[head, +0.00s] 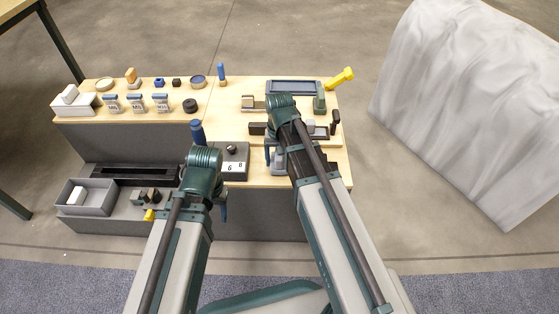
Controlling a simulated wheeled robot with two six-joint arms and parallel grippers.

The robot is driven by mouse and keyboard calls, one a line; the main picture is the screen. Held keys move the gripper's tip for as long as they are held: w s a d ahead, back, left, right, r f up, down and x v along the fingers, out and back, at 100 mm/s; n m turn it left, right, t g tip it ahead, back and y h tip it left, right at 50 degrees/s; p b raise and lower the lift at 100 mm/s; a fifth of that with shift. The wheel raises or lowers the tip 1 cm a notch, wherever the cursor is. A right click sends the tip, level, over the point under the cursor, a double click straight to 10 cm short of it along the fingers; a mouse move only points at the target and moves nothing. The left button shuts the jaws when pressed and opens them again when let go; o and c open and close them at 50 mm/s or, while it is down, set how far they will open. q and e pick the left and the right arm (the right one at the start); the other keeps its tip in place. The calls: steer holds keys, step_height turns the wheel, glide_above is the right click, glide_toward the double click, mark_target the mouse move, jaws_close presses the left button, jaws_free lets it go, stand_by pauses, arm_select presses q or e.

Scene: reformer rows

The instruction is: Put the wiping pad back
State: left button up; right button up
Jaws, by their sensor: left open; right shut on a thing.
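I cannot pick out the wiping pad for certain. My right gripper (272,160) is over the right part of the wooden worktop, largely hidden behind my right arm. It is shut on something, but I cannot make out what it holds. My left gripper (222,207) is open and low, near the front edge of the bench and right of the lower shelf. My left arm covers part of it. A white block (76,196) lies in a grey tray (101,207) at the lower left.
The wooden worktop (228,114) carries several jars, a dark round piece (190,105), a blue-grey framed tray (294,87) and a yellow tool (341,78) at its right edge. A pale draped block (465,110) stands right.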

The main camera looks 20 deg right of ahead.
steer(key=shift+f, duration=0.15)
steer(key=o, duration=1.1)
step_height(320, 180, up, 12)
steer(key=p, duration=1.2)
steer(key=shift+r, duration=0.25)
steer(key=s+a+n, duration=0.2)
steer(key=s+a, duration=0.1)
steer(key=s, duration=0.1)
steer(key=s+a+n+h, duration=0.1)
steer(key=s+a+n, duration=0.1)
steer(key=s+a, duration=0.2)
steer(key=s+a+n, duration=0.3)
steer(key=s, duration=0.3)
steer(key=shift+s+a, duration=0.2)
steer(key=shift+a, duration=0.05)
steer(key=shift+r, duration=0.1)
step_height(320, 180, up, 27)
steer(key=p, duration=2.7)
